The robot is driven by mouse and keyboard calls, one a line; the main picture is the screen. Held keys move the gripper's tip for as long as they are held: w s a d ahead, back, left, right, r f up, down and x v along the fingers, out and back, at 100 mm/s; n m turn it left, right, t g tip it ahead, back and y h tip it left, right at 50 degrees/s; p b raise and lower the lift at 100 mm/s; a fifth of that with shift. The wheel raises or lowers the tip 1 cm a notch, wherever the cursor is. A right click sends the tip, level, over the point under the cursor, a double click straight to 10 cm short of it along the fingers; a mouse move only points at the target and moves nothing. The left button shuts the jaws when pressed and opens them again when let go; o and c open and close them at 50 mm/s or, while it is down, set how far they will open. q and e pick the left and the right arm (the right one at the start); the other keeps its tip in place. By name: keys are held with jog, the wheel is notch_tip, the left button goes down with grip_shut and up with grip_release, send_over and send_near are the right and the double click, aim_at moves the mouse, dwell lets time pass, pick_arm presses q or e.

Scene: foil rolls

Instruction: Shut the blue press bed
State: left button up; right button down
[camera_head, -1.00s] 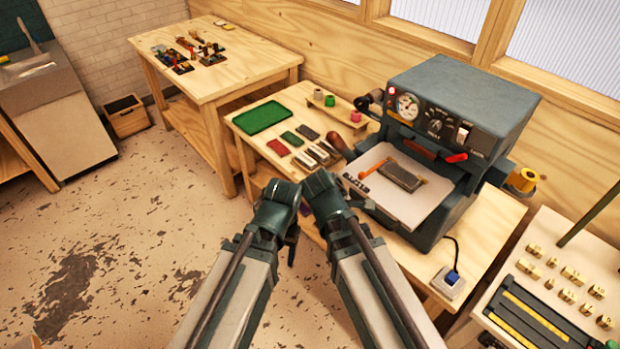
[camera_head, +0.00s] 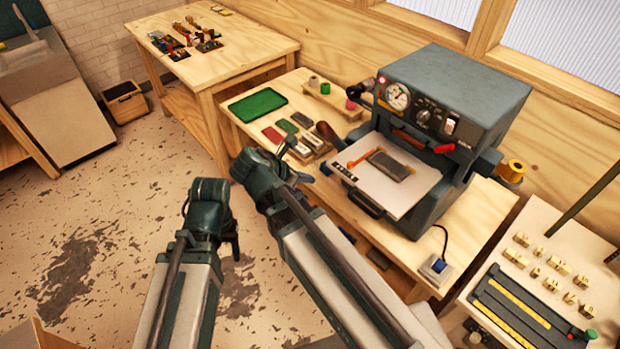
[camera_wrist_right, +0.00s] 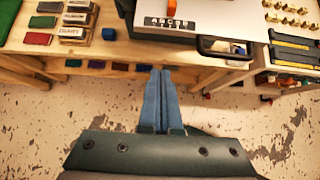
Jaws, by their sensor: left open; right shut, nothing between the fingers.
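The press (camera_head: 450,95) is a blue-grey box with a gauge and knobs on the table. Its bed (camera_head: 415,195) is pulled out at the front, a pale plate with a dark block (camera_head: 390,165) and an orange piece on it. The bed's dark handle (camera_head: 366,204) is on its front edge; in the right wrist view the handle (camera_wrist_right: 225,55) shows at upper right. My right gripper (camera_wrist_right: 160,72) is shut and empty, left of and apart from the handle, facing the table's front. My left gripper (camera_head: 233,240) is open, over the floor left of the table, its fingers barely visible.
Foil blocks (camera_head: 290,127) and a green tray (camera_head: 257,105) lie left of the press. A side table (camera_head: 545,235) with brass type stands at the right. A cable box (camera_head: 437,268) sits near the table's front corner.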

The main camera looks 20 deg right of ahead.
aim_at(383, 140)
jog(key=w+d+f+b, duration=0.3)
jog(key=d+f+b, duration=0.1)
jog(key=d, duration=0.5)
jog(key=shift+w+f+b, duration=0.3)
jog(key=shift+w+f, duration=0.05)
jog(key=shift+f, duration=0.45)
jog(key=w+d, duration=0.3)
jog(key=d, duration=0.4)
jog(key=w+d, duration=0.2)
jog(key=d, duration=0.4)
jog(key=w+d, duration=0.3)
jog(key=d, duration=0.4)
jog(key=shift+w+d, duration=0.3)
jog(key=shift+d, duration=0.05)
jog(key=shift+d+r, duration=0.1)
